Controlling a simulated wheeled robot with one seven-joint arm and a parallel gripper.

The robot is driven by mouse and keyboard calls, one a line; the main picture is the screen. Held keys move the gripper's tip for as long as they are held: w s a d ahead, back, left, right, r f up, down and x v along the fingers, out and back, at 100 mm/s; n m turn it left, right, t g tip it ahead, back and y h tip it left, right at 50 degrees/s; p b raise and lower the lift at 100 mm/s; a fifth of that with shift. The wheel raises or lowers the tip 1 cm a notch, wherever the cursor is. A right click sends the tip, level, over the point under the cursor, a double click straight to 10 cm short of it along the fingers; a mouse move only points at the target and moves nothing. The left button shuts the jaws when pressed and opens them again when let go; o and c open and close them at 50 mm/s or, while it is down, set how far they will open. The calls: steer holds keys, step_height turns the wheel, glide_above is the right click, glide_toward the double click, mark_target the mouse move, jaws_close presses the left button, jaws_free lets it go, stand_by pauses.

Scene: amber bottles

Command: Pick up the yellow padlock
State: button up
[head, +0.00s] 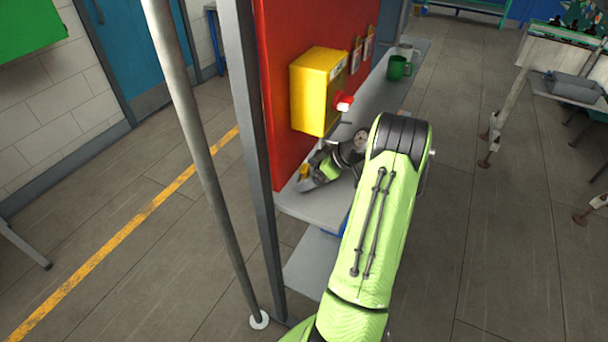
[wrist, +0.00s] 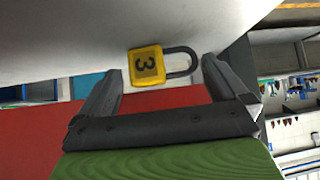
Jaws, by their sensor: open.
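The yellow padlock (wrist: 147,66) has a dark number 3 on its face and a dark grey shackle that points right in the wrist view. It lies against the pale shelf surface, between and just beyond the tips of my gripper (wrist: 162,75). The fingers are wide apart, one on each side of it, and nothing is held. In the head view a small yellow patch, likely the padlock (head: 304,172), shows at my gripper (head: 316,177) low over the shelf's near end. Whether a finger touches the padlock cannot be told.
The grey shelf (head: 312,207) runs along a red panel (head: 283,30). A yellow box (head: 311,92) with a red button (head: 344,103) sticks out above my gripper. Green (head: 398,68) and grey (head: 405,50) mugs stand farther back. A grey post (head: 248,120) stands left.

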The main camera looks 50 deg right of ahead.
mark_target(302, 178)
steer(key=x, duration=0.2)
steer(key=shift+w+f, duration=0.15)
steer(key=shift+w, duration=0.1)
steer(key=shift+s, duration=0.15)
steer(key=shift+c, duration=0.8)
steer(key=c, duration=0.7)
